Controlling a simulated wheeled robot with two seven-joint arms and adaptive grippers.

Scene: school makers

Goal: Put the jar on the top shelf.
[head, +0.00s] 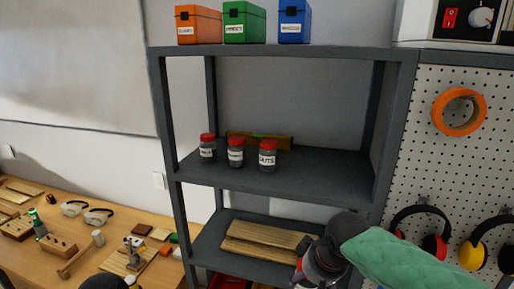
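Three small dark jars with red lids and white labels stand upright in a row on the middle shelf: a left jar (207,152), a middle jar (235,157) and a right jar (268,160). The right one's label seems to read NUTS. The top shelf (345,50) of the grey rack is above them. My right arm, with a green sleeve and a dark wrist, comes in at the lower right, in front of the lower shelf and apart from the jars. Its fingers are not visible.
Orange (198,25), green (244,23) and blue (294,22) boxes stand on the top shelf's left and middle; its right part is bare. A yellow level (285,142) lies behind the jars. Boards (262,240) lie on the lower shelf. A pegboard (430,150) flanks the rack.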

